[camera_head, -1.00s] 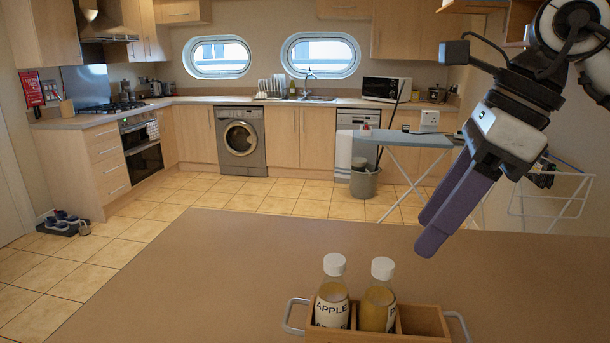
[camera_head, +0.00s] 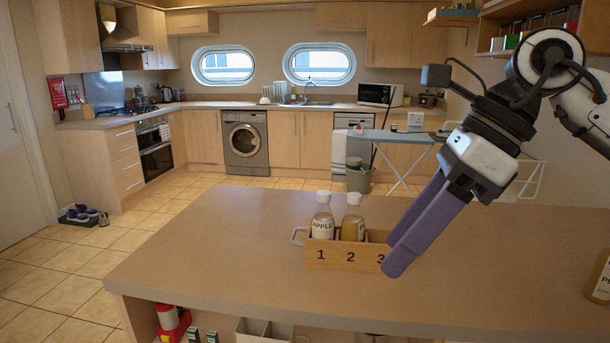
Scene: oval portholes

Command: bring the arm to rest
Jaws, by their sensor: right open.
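My right gripper (camera_head: 398,252) comes in from the right with its purple fingers pointing down and left. It is open and holds nothing. In the picture its fingertips cover the right end of a wooden caddy (camera_head: 338,257) marked 1, 2, 3; whether they touch it I cannot tell. An apple bottle (camera_head: 323,222) with a white cap stands in compartment 1. A second yellowish bottle (camera_head: 352,224) stands in compartment 2. My left gripper is not in view.
The caddy stands on a brown counter (camera_head: 215,245) with clear room to its left. Another bottle (camera_head: 599,280) is cut off at the right edge. A shelf with small jars (camera_head: 510,42) is at the upper right. An ironing board (camera_head: 397,136) stands beyond the counter.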

